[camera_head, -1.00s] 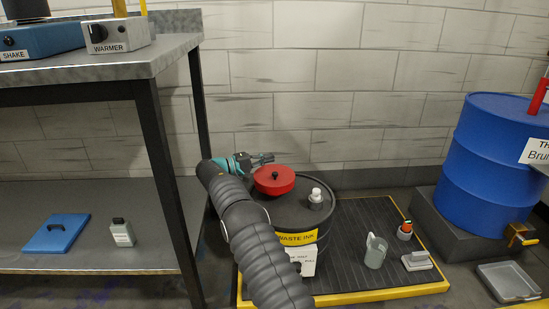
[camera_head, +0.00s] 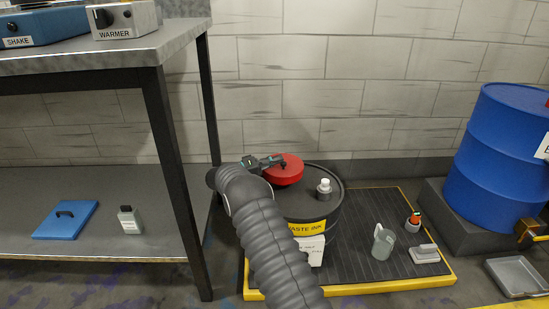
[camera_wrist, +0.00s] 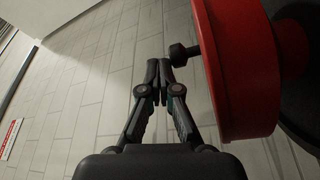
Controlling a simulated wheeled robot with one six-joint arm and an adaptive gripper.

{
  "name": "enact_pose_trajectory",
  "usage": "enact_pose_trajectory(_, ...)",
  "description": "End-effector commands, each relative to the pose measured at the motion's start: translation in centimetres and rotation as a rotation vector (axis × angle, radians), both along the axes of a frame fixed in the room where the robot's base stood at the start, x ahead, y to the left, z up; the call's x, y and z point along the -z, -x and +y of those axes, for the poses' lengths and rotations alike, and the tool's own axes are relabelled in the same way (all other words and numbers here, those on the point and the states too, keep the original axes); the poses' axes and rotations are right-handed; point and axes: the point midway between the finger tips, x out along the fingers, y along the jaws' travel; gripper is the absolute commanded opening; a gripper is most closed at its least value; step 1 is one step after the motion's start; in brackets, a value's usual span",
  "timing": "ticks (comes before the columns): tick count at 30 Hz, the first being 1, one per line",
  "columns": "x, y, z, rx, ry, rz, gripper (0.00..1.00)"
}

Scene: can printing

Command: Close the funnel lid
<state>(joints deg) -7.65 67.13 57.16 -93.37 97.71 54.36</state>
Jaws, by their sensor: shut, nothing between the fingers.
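The red funnel (camera_head: 287,175) stands on the dark waste ink drum (camera_head: 325,212). Its red top looks flat and down, with no clear gap under it. In the wrist view the red funnel (camera_wrist: 235,75) fills the right side, and a black knob (camera_wrist: 183,52) sticks out from its top face. My gripper (camera_head: 276,161) is at the funnel's upper left edge in the head view. In the wrist view my gripper (camera_wrist: 158,72) has its fingertips together, empty, close beside the knob. I cannot tell whether they touch it.
A white-capped bottle neck (camera_head: 324,187) rises from the drum top. A grey jug (camera_head: 383,242) and an orange-topped bottle (camera_head: 413,222) stand on the yellow-edged platform (camera_head: 370,287). A metal table (camera_head: 120,52) is at left, a blue drum (camera_head: 503,150) at right.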

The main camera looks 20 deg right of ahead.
Motion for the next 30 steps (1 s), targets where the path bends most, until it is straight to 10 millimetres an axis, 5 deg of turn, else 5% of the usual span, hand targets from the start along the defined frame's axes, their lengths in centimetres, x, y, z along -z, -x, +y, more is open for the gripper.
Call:
enact_pose_trajectory(17, 1.4, 0.3, 0.8, -0.002, -0.008, 0.021, 0.00)
enact_pose_trajectory(30, 1.3, 0.5, 6.3, -0.004, -0.002, 0.008, 0.00)
